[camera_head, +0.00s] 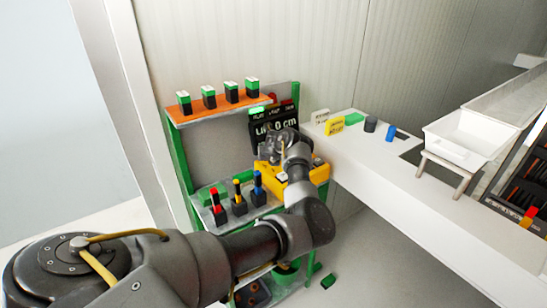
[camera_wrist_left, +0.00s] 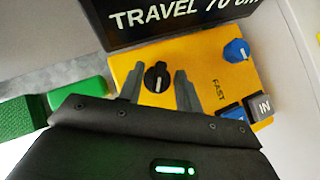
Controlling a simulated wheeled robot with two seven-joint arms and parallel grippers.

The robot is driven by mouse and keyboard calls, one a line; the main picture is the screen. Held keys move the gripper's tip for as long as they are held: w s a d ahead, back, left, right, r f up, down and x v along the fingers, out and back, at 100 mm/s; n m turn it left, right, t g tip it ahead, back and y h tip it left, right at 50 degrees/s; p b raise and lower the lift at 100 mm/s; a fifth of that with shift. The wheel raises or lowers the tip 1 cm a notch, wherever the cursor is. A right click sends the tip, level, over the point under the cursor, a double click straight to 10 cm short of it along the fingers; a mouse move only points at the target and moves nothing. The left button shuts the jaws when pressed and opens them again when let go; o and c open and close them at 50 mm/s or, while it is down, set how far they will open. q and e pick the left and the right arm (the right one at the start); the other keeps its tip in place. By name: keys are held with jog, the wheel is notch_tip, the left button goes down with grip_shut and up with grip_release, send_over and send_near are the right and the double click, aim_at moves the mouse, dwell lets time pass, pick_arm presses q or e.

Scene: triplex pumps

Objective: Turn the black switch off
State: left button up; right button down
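The black switch (camera_wrist_left: 157,78), a round knob with a white pointer line, sits on a yellow control box (camera_wrist_left: 203,58) in the left wrist view. In the head view the yellow box (camera_head: 318,174) stands on the rack, and my left gripper (camera_head: 272,150) hides the switch. In the left wrist view my left gripper (camera_wrist_left: 159,69) is open, with one finger on each side of the switch. Small gaps show beside the knob; contact cannot be told. The same box bears a blue knob (camera_wrist_left: 237,51), a grey IN button (camera_wrist_left: 260,106) and a blue button (camera_wrist_left: 234,112). My right gripper is not in view.
A black display (camera_wrist_left: 180,18) reading TRAVEL stands behind the box. Green blocks (camera_wrist_left: 82,97) lie left of it. The rack's orange upper shelf (camera_head: 218,107) holds several green-and-black parts. A white counter (camera_head: 440,205) with a white tray (camera_head: 462,142) extends right.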

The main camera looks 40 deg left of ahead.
pick_arm(q)
jog(key=shift+c, duration=0.4)
grip_shut()
